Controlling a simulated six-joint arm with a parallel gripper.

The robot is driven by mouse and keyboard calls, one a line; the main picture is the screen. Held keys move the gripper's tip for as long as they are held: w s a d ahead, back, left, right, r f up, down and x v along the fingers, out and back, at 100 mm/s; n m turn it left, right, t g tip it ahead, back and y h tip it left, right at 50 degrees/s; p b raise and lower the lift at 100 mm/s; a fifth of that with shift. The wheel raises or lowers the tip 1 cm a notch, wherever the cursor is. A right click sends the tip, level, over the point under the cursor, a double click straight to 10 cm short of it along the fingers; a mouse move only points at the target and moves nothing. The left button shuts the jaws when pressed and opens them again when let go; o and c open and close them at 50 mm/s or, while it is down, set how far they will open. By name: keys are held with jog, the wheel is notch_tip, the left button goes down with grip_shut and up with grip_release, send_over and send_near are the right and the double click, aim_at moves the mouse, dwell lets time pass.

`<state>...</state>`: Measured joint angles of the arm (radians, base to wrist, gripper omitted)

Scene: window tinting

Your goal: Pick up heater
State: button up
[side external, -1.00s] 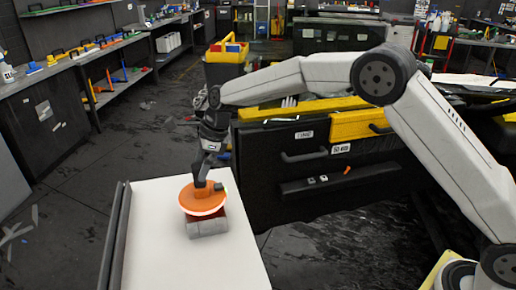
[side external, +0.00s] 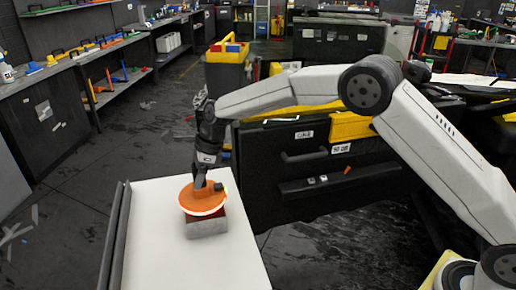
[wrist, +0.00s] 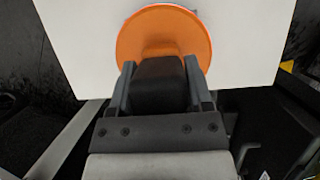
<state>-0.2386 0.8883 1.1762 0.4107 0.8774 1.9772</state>
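The heater is a round orange disc (side external: 203,199) with a pale rim and a dark handle part, resting on a small grey block (side external: 207,227) on the white table. It also shows in the wrist view as an orange disc (wrist: 163,30), with a black block-like handle (wrist: 160,84) reaching toward me. My gripper (side external: 200,182) points down at the disc from above. In the wrist view its two grey fingers (wrist: 159,68) stand apart, one on each side of the black handle. They are very close to it; contact is hard to make out.
The white table (side external: 150,250) is otherwise clear, with a dark rail (side external: 115,235) along its left edge. A bin with a yellow tray (side external: 227,55) stands farther back.

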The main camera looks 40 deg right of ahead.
grip_shut()
jog(key=shift+r, duration=0.15)
notch_tip(320, 180, up, 18)
dwell(0.8)
dwell(0.7)
